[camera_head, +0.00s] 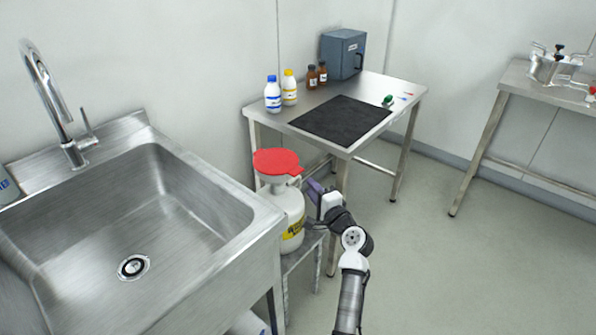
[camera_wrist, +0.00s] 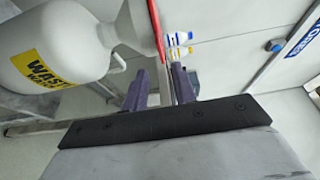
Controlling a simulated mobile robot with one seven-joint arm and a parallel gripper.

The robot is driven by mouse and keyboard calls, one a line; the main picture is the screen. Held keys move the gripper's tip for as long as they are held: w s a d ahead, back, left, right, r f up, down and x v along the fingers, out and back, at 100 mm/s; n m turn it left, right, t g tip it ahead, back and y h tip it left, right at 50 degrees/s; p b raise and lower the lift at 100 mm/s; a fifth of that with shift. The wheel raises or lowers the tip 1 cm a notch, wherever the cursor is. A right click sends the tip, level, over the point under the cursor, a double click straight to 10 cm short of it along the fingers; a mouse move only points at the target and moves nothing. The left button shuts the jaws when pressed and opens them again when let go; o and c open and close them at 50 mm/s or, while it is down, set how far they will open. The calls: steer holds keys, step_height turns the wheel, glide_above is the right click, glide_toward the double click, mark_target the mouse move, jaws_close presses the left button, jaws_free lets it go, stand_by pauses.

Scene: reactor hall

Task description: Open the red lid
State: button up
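The red lid (camera_head: 277,161) lies flat over the mouth of a white container (camera_head: 287,205) with a yellow waste label. It looks closed, with a small tab on its right side. In the wrist view the lid shows edge-on as a thin red strip (camera_wrist: 157,28), and the white container (camera_wrist: 60,45) is at left. My gripper (camera_head: 316,190) is beside the container, right of and a little below the lid. In the wrist view its two purple fingers (camera_wrist: 159,74) are apart, with the strip's end in line with the gap. I cannot tell whether they touch it.
A steel sink (camera_head: 140,220) stands close on the left. The container rests on a low stand (camera_head: 303,248). Behind is a steel table (camera_head: 350,85) with a black mat (camera_head: 340,120), bottles (camera_head: 281,90) and a blue-grey box (camera_head: 343,54).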

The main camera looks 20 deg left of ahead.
mark_target(298, 172)
steer(key=p+x, duration=0.1)
steer(key=x, duration=0.8)
steer(key=shift+w+a, duration=0.25)
jaws_close()
